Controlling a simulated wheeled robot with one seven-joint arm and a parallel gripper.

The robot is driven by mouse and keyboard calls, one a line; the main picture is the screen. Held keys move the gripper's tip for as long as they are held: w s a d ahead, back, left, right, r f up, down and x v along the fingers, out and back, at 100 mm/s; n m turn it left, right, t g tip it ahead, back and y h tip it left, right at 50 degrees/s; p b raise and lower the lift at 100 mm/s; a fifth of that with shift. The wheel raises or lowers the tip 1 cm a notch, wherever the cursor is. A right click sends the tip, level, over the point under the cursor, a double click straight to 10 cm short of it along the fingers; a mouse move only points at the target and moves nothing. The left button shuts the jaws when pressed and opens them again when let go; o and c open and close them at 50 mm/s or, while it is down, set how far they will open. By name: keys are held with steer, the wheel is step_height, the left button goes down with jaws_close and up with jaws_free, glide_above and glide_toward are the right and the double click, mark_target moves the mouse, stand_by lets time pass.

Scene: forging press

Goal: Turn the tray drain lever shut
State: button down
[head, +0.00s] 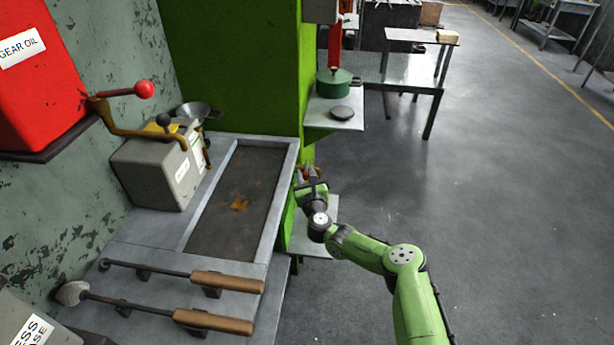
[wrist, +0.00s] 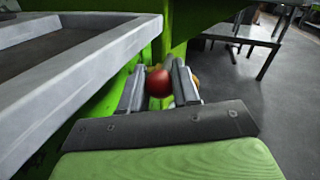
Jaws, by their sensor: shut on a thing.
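The drain lever shows as a red knob (wrist: 158,83) between the fingers of my gripper (wrist: 159,88) in the wrist view. The fingers are closed against the knob from both sides. The lever's shaft and valve are hidden, so I cannot tell its angle. In the head view my gripper (head: 311,176) is at the right side of the tray (head: 291,165), just below its rim, with a bit of red showing beside it. The tray is a grey metal frame around a dark, rusty bed.
Two wooden-handled tools (head: 228,281) lie on the bench front. A grey box (head: 160,170) with a yellow crank stands left of the tray. A shelf with a green pot (head: 333,84) juts out beyond my gripper.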

steer(key=shift+r, duration=0.1)
steer(key=c, duration=0.8)
jaws_free()
steer(key=shift+w, duration=0.1)
steer(key=shift+c, duration=0.2)
steer(key=p+v, duration=0.2)
steer(key=v, duration=1.3)
steer(key=shift+s+p, duration=0.35)
steer(key=shift+s, duration=0.05)
